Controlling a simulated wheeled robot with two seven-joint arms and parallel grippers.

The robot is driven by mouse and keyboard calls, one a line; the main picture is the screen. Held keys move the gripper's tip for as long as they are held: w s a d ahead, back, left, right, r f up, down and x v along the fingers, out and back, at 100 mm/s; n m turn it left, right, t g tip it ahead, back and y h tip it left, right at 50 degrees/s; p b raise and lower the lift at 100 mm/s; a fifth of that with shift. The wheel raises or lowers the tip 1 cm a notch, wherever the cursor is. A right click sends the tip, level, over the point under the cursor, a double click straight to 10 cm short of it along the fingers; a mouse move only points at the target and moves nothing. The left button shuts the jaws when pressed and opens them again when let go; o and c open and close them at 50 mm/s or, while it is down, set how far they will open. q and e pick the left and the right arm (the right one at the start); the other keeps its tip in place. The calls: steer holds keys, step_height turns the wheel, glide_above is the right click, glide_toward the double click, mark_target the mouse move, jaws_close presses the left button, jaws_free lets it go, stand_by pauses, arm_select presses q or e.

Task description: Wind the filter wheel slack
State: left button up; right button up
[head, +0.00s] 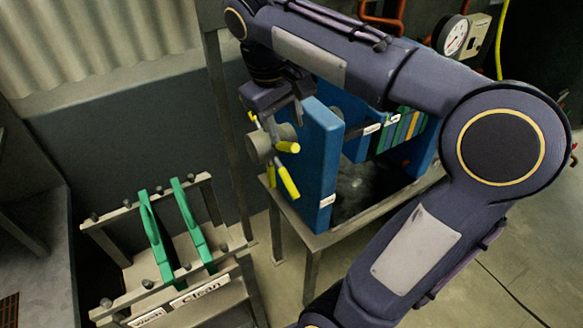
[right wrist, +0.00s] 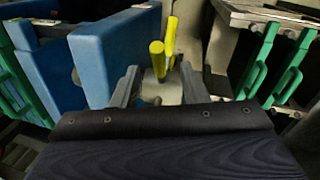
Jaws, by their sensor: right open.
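The filter wheel (head: 257,149) is a grey hub with yellow-gripped handles, on the outer left face of a blue end block (head: 314,160). One yellow handle (head: 287,183) points down and another (head: 289,147) points toward the camera. My right gripper (head: 284,118) is open, pointing down just above the wheel and left of the block. In the right wrist view, two yellow handles (right wrist: 157,60) stand ahead of and partly between the open fingers (right wrist: 158,88). I cannot tell whether a finger touches a handle. My left gripper is not in view.
The blue press stands on a metal frame (head: 395,208), with coloured plates (head: 400,132) behind the end block. A rack (head: 237,243) with two green plates (head: 192,222) and labels "Wash" and "Clean" stands at lower left. A pressure gauge (head: 453,36) is at upper right.

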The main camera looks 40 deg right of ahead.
mark_target(291, 144)
steer(key=shift+w+d+f, duration=0.1)
steer(key=shift+d+f, duration=0.1)
steer(key=shift+f, duration=0.1)
steer(key=b+x, duration=0.1)
steer(key=x, duration=0.6)
jaws_close()
